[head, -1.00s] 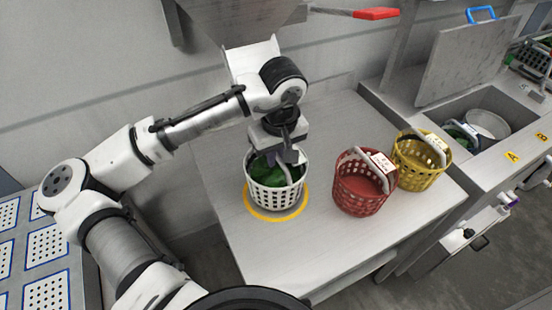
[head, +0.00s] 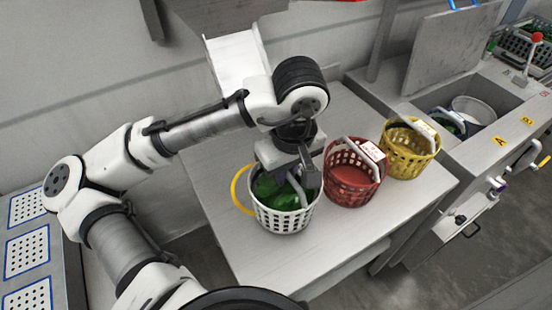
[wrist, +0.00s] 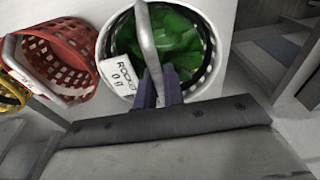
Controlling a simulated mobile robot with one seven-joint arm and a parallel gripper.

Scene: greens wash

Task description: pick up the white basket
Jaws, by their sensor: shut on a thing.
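The white basket (head: 287,215) holds dark green leaves and has a pale handle arching over it. In the head view it hangs or stands at the front of the table, beside the yellow ring (head: 240,188) rather than inside it. My gripper (head: 300,172) is above the basket, shut on its handle. In the wrist view the white basket (wrist: 214,62) shows with its handle between the fingers of my gripper (wrist: 158,88). A white tag reading "ROCKET 0 g" hangs at the basket's side. The basket's underside is hidden, so its exact height is unclear.
A red basket (head: 343,188) stands close on the right of the white one, and a yellow basket (head: 412,160) stands beyond it. A sink counter (head: 470,130) is further right. The table (head: 228,225) is clear at the front left.

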